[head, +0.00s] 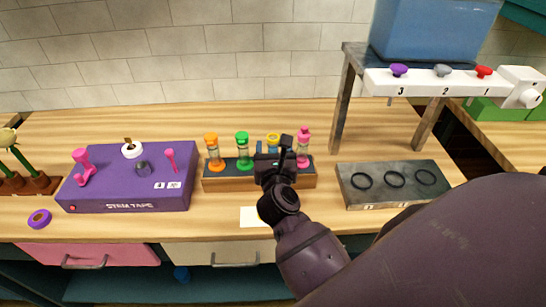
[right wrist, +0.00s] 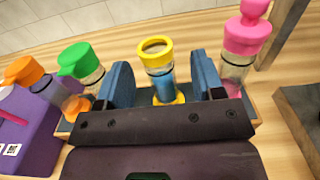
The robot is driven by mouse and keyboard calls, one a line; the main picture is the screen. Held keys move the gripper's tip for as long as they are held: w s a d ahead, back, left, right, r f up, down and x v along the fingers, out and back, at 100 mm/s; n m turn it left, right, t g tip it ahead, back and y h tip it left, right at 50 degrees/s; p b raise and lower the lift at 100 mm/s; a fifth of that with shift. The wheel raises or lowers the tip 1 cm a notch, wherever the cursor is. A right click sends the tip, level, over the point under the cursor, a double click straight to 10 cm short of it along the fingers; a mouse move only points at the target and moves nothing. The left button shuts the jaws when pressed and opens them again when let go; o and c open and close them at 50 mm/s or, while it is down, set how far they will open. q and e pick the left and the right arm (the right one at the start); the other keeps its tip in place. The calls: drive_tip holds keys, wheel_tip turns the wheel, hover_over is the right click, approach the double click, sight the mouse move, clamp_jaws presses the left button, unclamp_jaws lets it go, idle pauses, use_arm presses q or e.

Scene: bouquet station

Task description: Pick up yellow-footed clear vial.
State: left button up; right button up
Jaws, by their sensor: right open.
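The yellow-footed vial (right wrist: 157,52) has a yellow rim at its top, a clear body with blue showing in it and a yellow foot. It stands upright in the wooden rack (head: 218,184); in the head view its yellow top (head: 272,137) shows just behind my right gripper. My right gripper (head: 279,156) is open. In the right wrist view its two blue fingers (right wrist: 163,82) lie on either side of the vial, with a gap on each side. The gripper body hides the near part of the rack. My left gripper is out of view.
Orange (head: 213,150), green (head: 243,148) and pink (head: 303,146) vials stand in the same rack, close beside the fingers. A purple stem tape box (head: 125,192) is to the left. A grey block with black rings (head: 393,196) and a metal stand (head: 341,105) are to the right.

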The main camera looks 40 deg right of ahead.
sight(273, 147)
drive_tip(key=x, duration=0.4)
drive_tip(key=shift+f, duration=0.15)
drive_tip(key=shift+c, duration=0.2)
clamp_jaws()
